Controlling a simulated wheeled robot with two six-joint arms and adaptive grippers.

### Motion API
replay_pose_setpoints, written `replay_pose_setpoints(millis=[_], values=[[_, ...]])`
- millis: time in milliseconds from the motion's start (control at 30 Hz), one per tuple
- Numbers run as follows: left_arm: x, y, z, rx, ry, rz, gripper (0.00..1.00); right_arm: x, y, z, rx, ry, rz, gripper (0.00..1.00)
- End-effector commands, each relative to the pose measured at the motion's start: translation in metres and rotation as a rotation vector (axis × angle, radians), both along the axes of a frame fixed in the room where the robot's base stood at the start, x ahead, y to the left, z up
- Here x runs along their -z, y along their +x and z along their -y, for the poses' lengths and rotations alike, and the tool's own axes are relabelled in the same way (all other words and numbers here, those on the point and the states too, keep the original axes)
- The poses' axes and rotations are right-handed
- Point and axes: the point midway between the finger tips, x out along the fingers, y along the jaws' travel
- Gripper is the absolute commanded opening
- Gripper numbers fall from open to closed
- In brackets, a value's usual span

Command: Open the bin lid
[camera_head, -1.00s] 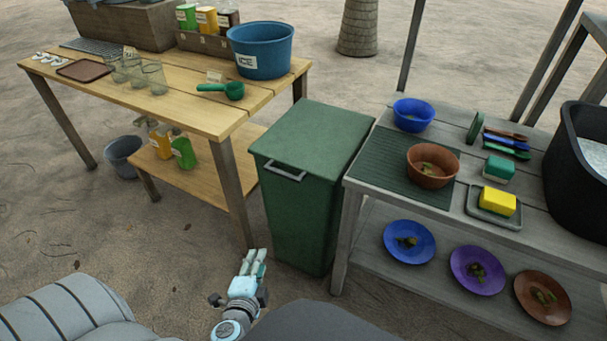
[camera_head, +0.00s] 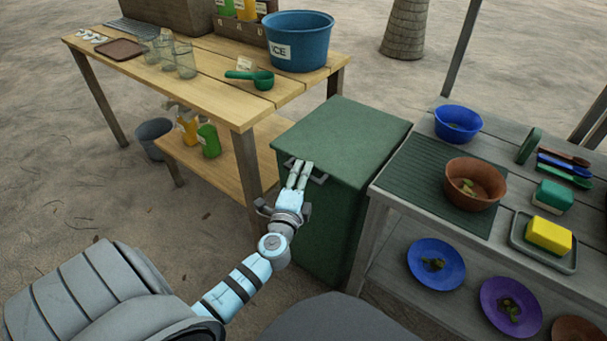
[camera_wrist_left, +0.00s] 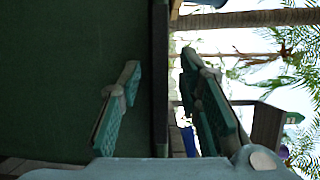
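The green bin (camera_head: 325,235) stands between the wooden table and the grey counter. Its flat lid (camera_head: 345,137) is closed. A grey handle (camera_head: 318,178) sits at the lid's front edge. My left gripper (camera_head: 299,172) is at the handle, its fingers overlapping it in the head view, so contact cannot be judged. In the left wrist view the left gripper (camera_wrist_left: 163,105) has its two fingers apart, with the green bin surface (camera_wrist_left: 60,80) behind the left finger and a dark edge between them. The handle is not clear there. My right gripper is out of view.
The wooden table (camera_head: 200,90) with a blue ice tub (camera_head: 300,45) stands left of the bin. The grey counter (camera_head: 400,190) with bowls, a sponge and brushes stands close on the right. Plates lie on its lower shelf. Sandy floor is clear in front of the table.

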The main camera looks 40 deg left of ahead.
Motion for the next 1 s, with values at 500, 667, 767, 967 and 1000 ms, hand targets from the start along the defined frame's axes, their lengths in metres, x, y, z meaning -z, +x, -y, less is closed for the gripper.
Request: replay_pose_setpoints(millis=[500,667,767,967,1000], values=[[0.0001,0.0074,-0.0024,0.002,0.0,-0.001,0.04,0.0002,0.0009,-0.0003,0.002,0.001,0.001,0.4],[0.0003,0.0073,-0.0023,0.002,0.0,-0.001,0.0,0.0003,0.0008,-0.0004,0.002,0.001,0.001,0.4],[0.0004,0.0072,-0.0022,0.002,-0.001,-0.001,0.0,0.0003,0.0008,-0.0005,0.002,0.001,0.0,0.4],[-0.0018,0.0072,-0.0022,0.002,-0.002,-0.005,0.0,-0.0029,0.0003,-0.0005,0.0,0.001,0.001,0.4],[-0.0033,0.0072,-0.0022,0.002,-0.002,-0.007,0.0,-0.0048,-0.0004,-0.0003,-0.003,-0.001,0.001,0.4]])
